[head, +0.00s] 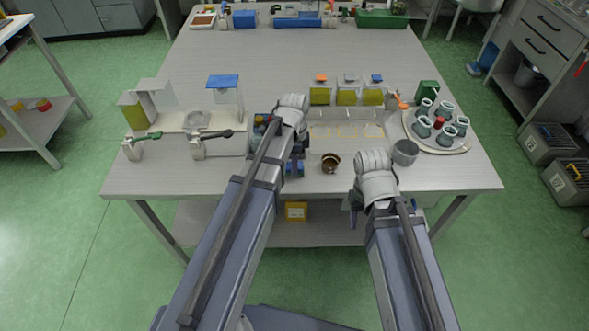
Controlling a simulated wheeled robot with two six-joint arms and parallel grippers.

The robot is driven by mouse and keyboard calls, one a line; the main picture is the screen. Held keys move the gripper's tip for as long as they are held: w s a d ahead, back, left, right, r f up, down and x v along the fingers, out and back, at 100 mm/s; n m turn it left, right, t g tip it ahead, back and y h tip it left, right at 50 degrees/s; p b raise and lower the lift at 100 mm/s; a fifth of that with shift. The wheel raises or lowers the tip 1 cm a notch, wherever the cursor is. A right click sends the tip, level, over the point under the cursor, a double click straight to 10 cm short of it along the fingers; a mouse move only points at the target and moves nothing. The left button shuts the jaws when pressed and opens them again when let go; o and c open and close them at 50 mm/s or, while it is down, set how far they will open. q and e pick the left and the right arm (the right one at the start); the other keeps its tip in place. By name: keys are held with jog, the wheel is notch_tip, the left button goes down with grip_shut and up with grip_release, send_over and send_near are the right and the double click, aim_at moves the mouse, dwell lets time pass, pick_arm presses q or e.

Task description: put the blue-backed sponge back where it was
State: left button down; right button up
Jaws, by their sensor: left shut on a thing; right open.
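My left gripper (296,158) is above the near middle of the table, shut on a small blue thing (295,169). This looks like the blue-backed sponge, but the gripper and arm hide most of it, so I cannot be sure. My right gripper (356,204) is open near the table's front edge, right of a brown cup. A clear tray (345,132) with faint yellow marks lies on the table to the right of my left gripper. Part of a dark and blue item (262,120) shows just left of my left wrist.
A brown cup (331,163) stands between the grippers, and a grey cup (405,152) right of them. A round tray (456,149) holds several grey-blue jars. Clear containers of yellow-green liquid (346,97) stand behind. A white stand (197,147) is at left.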

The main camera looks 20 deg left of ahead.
pick_arm(q)
jog(key=shift+f, duration=0.3)
pick_arm(e)
jog(key=shift+f, duration=0.3)
pick_arm(q)
jog(key=shift+f, duration=0.2)
jog(key=shift+c, duration=2.3)
grip_release()
pick_arm(e)
jog(key=shift+f, duration=0.15)
pick_arm(q)
jog(key=shift+r, duration=0.15)
notch_tip(320, 180, up, 12)
jog(key=p, duration=1.2)
pick_arm(e)
notch_tip(320, 180, up, 12)
jog(key=shift+r, duration=0.2)
pick_arm(q)
jog(key=shift+s+d, duration=0.1)
